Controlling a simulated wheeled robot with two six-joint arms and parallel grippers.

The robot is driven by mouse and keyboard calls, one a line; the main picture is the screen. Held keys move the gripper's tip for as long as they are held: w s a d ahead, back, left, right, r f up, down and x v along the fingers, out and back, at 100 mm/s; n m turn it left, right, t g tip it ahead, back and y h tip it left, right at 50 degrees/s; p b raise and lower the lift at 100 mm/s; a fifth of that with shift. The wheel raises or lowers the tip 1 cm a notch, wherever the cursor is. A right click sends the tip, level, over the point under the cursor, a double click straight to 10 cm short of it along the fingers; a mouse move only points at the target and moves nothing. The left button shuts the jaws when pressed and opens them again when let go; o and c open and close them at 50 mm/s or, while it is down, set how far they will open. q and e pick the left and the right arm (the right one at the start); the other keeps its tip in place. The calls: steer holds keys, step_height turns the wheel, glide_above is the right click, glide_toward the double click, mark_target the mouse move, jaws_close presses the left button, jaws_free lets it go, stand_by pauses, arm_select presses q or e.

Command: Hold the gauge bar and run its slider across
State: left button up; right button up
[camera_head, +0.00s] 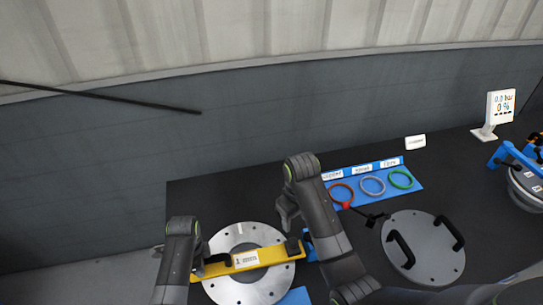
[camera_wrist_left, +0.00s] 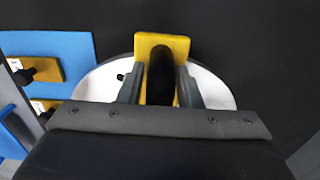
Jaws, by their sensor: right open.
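The yellow gauge bar (camera_head: 274,255) lies across a silver flanged disc (camera_head: 233,291), with a white label at its middle. Its black slider block (camera_head: 292,246) sits near the right end and a black grip stands near the left end. My left gripper (camera_wrist_left: 160,88) is over the left end, with its fingers closed on both sides of the black grip (camera_wrist_left: 160,72); the bar's yellow end (camera_wrist_left: 180,43) shows beyond. In the head view my left arm hides most of that gripper. My right gripper (camera_head: 287,216) is open and empty, above and behind the slider end.
A blue mat (camera_wrist_left: 75,45) with other yellow pieces lies beside the disc. A blue rack (camera_head: 345,197) holds red, grey and green rings. A grey round lid (camera_head: 424,262) with two black handles lies to the right. A display (camera_head: 501,107) stands at the back right.

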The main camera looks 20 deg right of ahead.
arm_select(q)
steer(key=o, duration=0.3)
steer(key=shift+r, duration=0.1)
